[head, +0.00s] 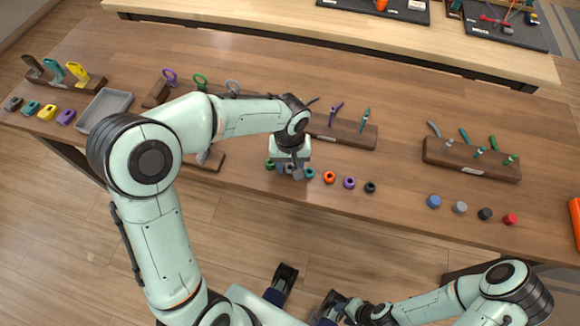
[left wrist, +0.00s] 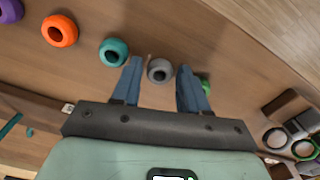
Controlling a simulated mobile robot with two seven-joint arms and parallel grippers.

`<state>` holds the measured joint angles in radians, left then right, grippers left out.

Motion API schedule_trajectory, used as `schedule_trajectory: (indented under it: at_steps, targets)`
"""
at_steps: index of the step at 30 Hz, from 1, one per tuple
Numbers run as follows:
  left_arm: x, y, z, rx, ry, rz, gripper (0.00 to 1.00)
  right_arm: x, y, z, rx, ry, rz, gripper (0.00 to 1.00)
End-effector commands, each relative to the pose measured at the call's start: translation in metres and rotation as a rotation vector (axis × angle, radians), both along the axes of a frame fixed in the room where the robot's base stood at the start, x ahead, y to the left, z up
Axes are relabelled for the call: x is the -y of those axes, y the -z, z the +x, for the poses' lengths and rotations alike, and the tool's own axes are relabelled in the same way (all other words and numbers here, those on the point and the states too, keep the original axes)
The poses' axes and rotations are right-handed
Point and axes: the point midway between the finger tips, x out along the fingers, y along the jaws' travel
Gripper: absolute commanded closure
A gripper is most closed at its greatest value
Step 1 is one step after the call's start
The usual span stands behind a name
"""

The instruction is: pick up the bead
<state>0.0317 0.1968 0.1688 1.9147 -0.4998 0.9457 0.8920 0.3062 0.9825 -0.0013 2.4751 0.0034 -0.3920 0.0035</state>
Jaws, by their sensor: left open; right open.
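Several round beads with holes lie in a row on the wooden table. A grey bead (left wrist: 160,70) sits between the fingertips of my left gripper (left wrist: 159,76) in the left wrist view. The fingers are open on either side of it, and I cannot tell whether they touch it. A teal bead (left wrist: 113,52) lies just left of the fingers, and a green bead (left wrist: 205,85) is partly hidden by the right finger. In the head view my left gripper (head: 291,174) points down over the row. My right gripper (head: 331,306) is low at the bottom, away from the table, open.
An orange bead (head: 329,177), a purple bead (head: 349,183) and a black bead (head: 370,187) continue the row rightward. A wooden rack (head: 345,133) with tools stands behind. Another rack (head: 470,160) and several coloured caps (head: 460,208) are at right. A grey tray (head: 105,108) is at left.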

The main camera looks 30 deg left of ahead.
Motion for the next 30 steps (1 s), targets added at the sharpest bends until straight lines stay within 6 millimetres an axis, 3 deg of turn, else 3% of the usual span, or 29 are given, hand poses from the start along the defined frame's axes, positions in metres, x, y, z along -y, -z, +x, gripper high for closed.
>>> schedule_trajectory:
  at_steps: [2,4,6,7,20,26,30]
  targets:
    - [0.000,0.000,0.000,0.000,0.000,0.000,0.56,0.000,0.000,0.000,0.000,0.000,0.000,0.57]
    - [0.000,-0.001,0.000,0.000,0.000,0.000,0.73,0.000,0.000,0.000,0.000,0.000,0.000,0.57]
    - [0.000,-0.001,0.000,0.000,0.000,0.000,0.95,0.000,0.000,0.000,0.000,0.000,0.000,0.57]
    - [0.000,-0.001,0.000,0.000,0.000,0.000,0.99,0.000,0.000,0.000,0.000,0.000,0.000,0.57]
    - [0.000,-0.008,0.000,0.001,0.000,0.000,0.99,0.000,-0.001,0.000,-0.001,0.000,0.000,0.57]
    - [0.000,-0.038,0.001,0.004,0.000,0.000,0.99,0.000,-0.005,-0.001,-0.006,-0.002,0.001,0.57]
    - [0.001,-0.076,0.002,0.009,0.000,-0.001,0.99,0.000,-0.010,-0.002,-0.010,-0.002,0.002,0.57]
